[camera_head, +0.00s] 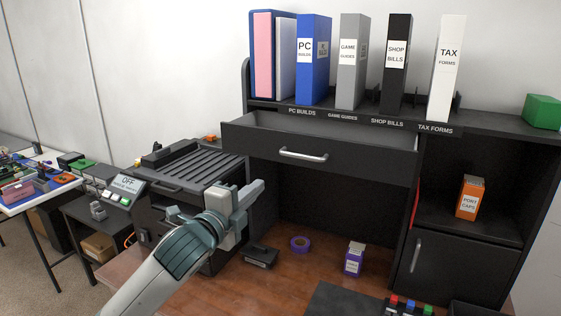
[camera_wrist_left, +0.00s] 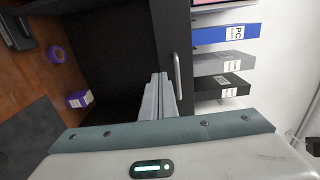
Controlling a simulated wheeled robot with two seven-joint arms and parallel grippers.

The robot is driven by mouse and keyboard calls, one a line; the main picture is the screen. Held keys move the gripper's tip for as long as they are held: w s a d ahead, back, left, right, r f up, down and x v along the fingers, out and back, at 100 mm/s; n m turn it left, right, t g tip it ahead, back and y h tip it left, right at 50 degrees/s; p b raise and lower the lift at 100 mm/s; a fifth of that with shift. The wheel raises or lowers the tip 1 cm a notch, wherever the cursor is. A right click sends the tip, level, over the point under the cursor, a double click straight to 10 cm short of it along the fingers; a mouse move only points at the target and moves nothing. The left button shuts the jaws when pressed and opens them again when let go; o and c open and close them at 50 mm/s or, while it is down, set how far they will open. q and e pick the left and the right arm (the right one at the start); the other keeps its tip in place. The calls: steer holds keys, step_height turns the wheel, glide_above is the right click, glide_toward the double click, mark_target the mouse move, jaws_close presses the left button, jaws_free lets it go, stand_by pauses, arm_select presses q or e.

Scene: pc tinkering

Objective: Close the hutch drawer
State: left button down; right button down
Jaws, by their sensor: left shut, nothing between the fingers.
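The hutch drawer (camera_head: 322,149) is a wide black drawer under the hutch's top shelf. It stands pulled out, with its open top and inner side showing, and has a silver bar handle (camera_head: 303,154). In the left wrist view the drawer front (camera_wrist_left: 172,40) and its handle (camera_wrist_left: 179,76) show rotated, just beyond the fingers. My left gripper (camera_head: 256,189) is shut and empty, in front of and below the drawer's left end. In the left wrist view its fingers (camera_wrist_left: 158,97) lie together, pointing at the drawer front near the handle. Contact cannot be told. My right gripper is not in view.
Labelled binders (camera_head: 313,60) stand on the shelf above the drawer. Purple tape (camera_head: 299,244), a purple box (camera_head: 354,259) and a black stapler-like item (camera_head: 259,256) lie on the wooden desk (camera_head: 285,290). A black cabinet door (camera_head: 424,265) is at right. A ribbed black machine (camera_head: 190,165) stands at left.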

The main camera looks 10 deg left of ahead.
arm_select(q)
steer(key=shift+w, duration=0.15)
steer(key=p, duration=0.5)
glide_toward(286, 162)
steer(key=x, duration=0.4)
steer(key=shift+w+d+r, duration=0.1)
steer(key=shift+w, duration=0.15)
steer(key=shift+p+x, duration=0.6)
steer(key=shift+x, duration=0.35)
steer(key=shift+w, duration=0.15)
